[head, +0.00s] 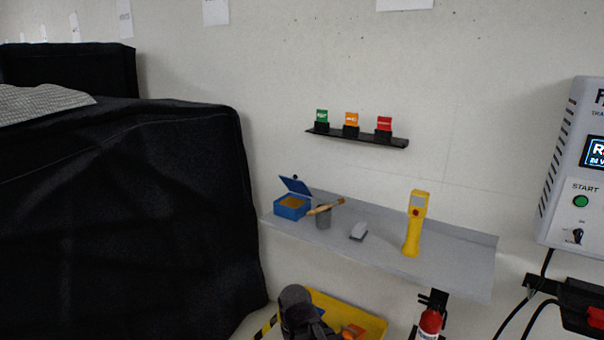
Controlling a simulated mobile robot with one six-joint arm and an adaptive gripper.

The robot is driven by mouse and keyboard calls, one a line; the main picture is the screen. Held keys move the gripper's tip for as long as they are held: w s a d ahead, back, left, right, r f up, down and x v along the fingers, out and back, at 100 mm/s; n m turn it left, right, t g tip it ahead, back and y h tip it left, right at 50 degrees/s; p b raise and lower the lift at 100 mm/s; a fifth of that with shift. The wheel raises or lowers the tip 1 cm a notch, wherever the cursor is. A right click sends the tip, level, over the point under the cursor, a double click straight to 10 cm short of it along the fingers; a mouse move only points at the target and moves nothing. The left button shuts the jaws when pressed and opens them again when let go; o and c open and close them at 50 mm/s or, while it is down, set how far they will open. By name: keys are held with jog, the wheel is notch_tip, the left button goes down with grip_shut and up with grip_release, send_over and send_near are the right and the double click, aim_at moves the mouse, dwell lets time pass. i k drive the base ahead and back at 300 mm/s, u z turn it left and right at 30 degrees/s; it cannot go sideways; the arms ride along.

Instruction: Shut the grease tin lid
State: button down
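The grease tin is a small blue box (291,208) at the left end of the grey wall shelf. Its blue lid (296,186) is open, tilted up at the back. Yellowish-brown grease (292,202) shows inside the tin. My gripper cannot be made out in the head view. A dark rounded shape at the bottom centre may be part of my arm, but I cannot tell.
The shelf (460,255) also holds a grey cup (323,217) with a wooden-handled tool (326,206), a small grey-white item (358,231) and a yellow handheld device (415,225). A black-covered cart (130,220) stands left. A yellow tray (368,322) is below.

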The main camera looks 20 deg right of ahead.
aim_at(293, 184)
jog(key=z, duration=0.05)
jog(key=i, duration=0.95)
jog(key=u, duration=0.05)
